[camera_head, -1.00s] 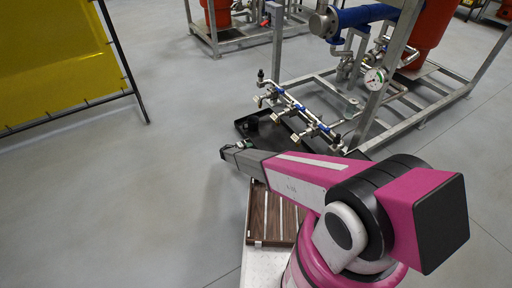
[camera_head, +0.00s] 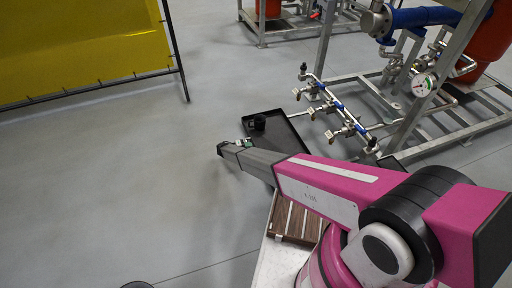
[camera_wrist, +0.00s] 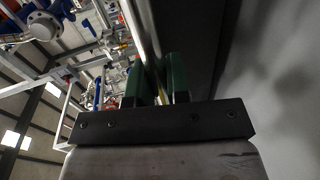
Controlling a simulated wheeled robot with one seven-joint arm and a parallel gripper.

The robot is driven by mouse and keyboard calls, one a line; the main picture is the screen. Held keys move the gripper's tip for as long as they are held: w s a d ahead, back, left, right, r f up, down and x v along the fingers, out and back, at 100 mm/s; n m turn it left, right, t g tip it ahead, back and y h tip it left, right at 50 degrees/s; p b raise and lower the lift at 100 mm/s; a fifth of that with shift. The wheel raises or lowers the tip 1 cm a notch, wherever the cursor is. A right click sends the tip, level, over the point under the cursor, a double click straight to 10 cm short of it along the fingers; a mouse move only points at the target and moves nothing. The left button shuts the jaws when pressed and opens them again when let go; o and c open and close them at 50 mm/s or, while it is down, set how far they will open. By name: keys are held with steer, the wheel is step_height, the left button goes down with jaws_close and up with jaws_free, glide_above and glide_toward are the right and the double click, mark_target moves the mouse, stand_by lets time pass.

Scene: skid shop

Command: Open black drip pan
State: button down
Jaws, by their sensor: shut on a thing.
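The black drip pan (camera_head: 288,131) is a shallow dark tray low at the left side of the skid, partly hidden behind my arm. A small black round item (camera_head: 257,122) is at its far left corner. My gripper (camera_head: 242,143) is at the pan's near left end. In the wrist view its two green finger pads (camera_wrist: 154,83) are close together on a thin bright edge, and the pan's dark side (camera_wrist: 200,35) runs beside them. The exact grip point is hidden in the head view.
A valve manifold (camera_head: 338,108) and the skid's metal frame (camera_head: 410,105) with a gauge (camera_head: 423,85) stand right of the pan. A yellow screen (camera_head: 80,50) is at the upper left. The grey floor (camera_head: 130,170) to the left is clear.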

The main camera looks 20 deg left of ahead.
steer(key=shift+s+a, duration=0.35)
steer(key=shift+a, duration=0.25)
steer(key=c, duration=1.1)
jaws_free()
steer(key=shift+s, duration=0.1)
steer(key=v, duration=1)
steer(key=shift+s+a, duration=0.15)
steer(key=shift+a, duration=0.15)
steer(key=shift+r, duration=0.1)
